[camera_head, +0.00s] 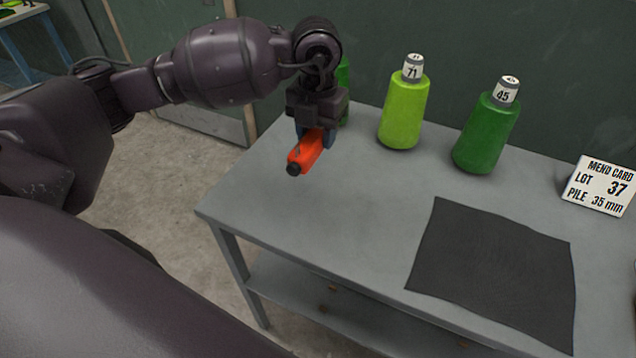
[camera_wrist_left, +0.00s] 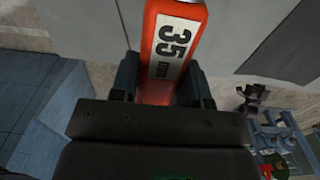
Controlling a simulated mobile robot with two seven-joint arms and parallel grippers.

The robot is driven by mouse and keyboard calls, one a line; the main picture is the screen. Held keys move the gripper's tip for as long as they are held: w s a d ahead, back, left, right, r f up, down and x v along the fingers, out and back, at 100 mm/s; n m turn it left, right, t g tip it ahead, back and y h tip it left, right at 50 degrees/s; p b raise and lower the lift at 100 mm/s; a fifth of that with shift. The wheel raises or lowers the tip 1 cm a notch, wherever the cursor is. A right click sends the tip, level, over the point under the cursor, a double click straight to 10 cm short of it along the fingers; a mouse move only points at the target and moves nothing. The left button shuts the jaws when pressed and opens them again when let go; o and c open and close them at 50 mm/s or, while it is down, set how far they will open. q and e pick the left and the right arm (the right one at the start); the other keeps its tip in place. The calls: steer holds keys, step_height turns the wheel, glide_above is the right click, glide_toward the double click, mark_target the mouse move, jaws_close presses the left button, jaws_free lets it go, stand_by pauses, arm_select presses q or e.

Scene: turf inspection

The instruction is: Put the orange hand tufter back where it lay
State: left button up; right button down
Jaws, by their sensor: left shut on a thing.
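The orange hand tufter (camera_head: 306,153) is held by my left gripper (camera_head: 316,136) over the left part of the grey table (camera_head: 365,215). Its dark round end points toward the camera. In the left wrist view the tufter (camera_wrist_left: 158,82) shows a white label reading 35 mm, between the two fingers of the left gripper (camera_wrist_left: 165,85). I cannot tell whether the tufter touches the table top. My right gripper is not in view.
A lime bottle-shaped cone (camera_head: 403,112) marked 71 and a dark green one (camera_head: 486,132) marked 45 stand at the back. Another green one (camera_head: 343,78) is partly hidden behind my left gripper. A dark square mat (camera_head: 495,265) and a mend card (camera_head: 602,186) reading lot 37, pile 35 mm, are at the right.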

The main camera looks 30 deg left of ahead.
arm_select(q)
glide_toward(318, 194)
steer(key=shift+f, duration=0.65)
step_height(318, 194, down, 5)
steer(key=shift+r+b, duration=0.1)
steer(key=shift+b, duration=0.3)
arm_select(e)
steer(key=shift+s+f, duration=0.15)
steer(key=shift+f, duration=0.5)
arm_select(q)
steer(key=shift+f, duration=0.2)
